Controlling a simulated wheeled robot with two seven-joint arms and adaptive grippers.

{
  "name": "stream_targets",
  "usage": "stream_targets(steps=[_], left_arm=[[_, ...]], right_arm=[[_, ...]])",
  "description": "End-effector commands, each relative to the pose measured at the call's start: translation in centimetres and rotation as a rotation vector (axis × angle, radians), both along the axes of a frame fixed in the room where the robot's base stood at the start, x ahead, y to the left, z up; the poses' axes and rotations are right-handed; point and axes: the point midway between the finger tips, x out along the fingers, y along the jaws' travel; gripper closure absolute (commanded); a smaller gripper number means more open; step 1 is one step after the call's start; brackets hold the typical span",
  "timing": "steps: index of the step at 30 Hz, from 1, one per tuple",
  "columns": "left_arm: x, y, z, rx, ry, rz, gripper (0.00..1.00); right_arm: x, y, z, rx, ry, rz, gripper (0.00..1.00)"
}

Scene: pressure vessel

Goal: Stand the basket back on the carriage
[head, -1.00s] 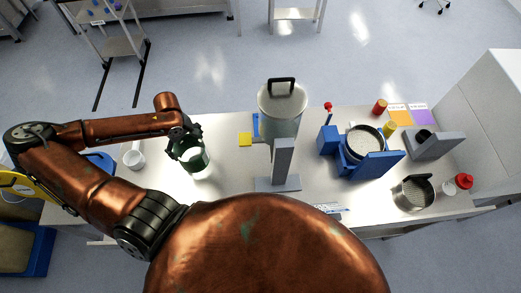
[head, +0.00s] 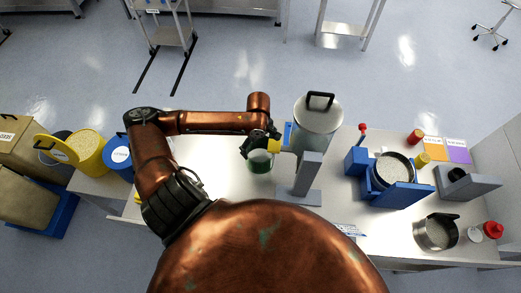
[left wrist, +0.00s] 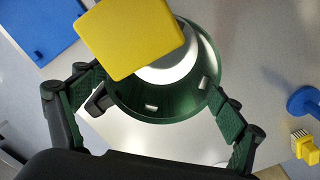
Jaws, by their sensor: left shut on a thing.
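A green, basket-like cylinder (left wrist: 160,105) with small slots in its wall shows in the left wrist view. My left gripper (left wrist: 165,115) is shut on it, one finger on each side. In the head view the green cylinder (head: 260,162) hangs under my left gripper (head: 260,146), left of a grey upright stand (head: 307,180). Whether it touches the table is unclear. A yellow square block (left wrist: 130,35) covers part of its rim in the wrist view. A blue fixture (head: 400,194) holding a round sieve-like pan (head: 392,168) stands right; I cannot tell which thing is the carriage.
A grey lidded vessel (head: 317,115) with a black handle stands behind the stand. A metal pot (head: 435,233), a red-capped bottle (head: 493,230) and a grey block (head: 468,183) are at the right. The table is clear left of the green cylinder.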

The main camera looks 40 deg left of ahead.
Motion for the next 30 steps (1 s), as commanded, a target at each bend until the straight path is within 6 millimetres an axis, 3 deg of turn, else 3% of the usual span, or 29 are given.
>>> stream_targets(steps=[5, 13, 19, 20, 24, 30], left_arm=[[0.7, -0.9, -0.1, 0.001, -0.001, 0.000, 0.65], [0.5, -0.9, -3.1, 0.001, 0.001, 0.001, 0.65], [0.6, -0.8, -3.5, 0.001, -0.001, 0.001, 0.65], [0.5, -0.8, -3.6, 0.001, 0.001, 0.001, 0.10], [0.5, -0.8, -3.6, 0.001, 0.001, 0.001, 0.01], [0.5, -0.8, -3.5, 0.001, 0.001, 0.000, 0.00]], right_arm=[[0.1, 0.0, 0.2, 0.000, -0.001, 0.000, 0.40], [0.1, 0.0, 0.7, 0.000, -0.002, 0.000, 0.40], [0.2, 0.0, 0.6, 0.000, -0.002, 0.000, 0.40], [0.2, 0.0, 0.6, 0.000, -0.002, 0.000, 0.40], [0.2, 0.0, 0.6, 0.000, -0.003, 0.000, 0.40], [0.2, 0.1, 0.6, 0.000, -0.003, 0.000, 0.40]])
